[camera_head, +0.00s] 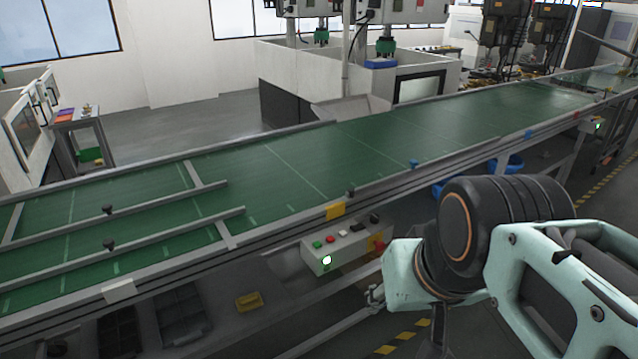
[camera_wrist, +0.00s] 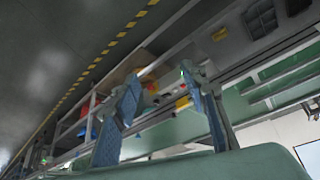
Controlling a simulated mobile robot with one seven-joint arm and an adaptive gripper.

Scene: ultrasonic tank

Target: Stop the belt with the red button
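The control box (camera_head: 322,257) is mounted under the near rail of the green conveyor belt (camera_head: 290,165) in the head view. On its top are a green button, a red button (camera_head: 330,239) and darker controls. A green lamp (camera_head: 327,260) glows on its front. A larger red knob (camera_head: 380,246) on a yellow base is at its right end. My gripper (camera_wrist: 160,80) is open in the wrist view, its two fingers apart with nothing held. Small red and yellow parts show between the fingers, too small to identify surely. In the head view my gripper is mostly hidden by my arm.
A yellow bin (camera_head: 249,301) lies below the belt, left of the control box. Blue containers (camera_head: 508,163) sit under the belt at right. Metal guide rails (camera_head: 170,232) cross the belt at left. Yellow-black floor tape (camera_head: 402,336) runs along the near floor.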

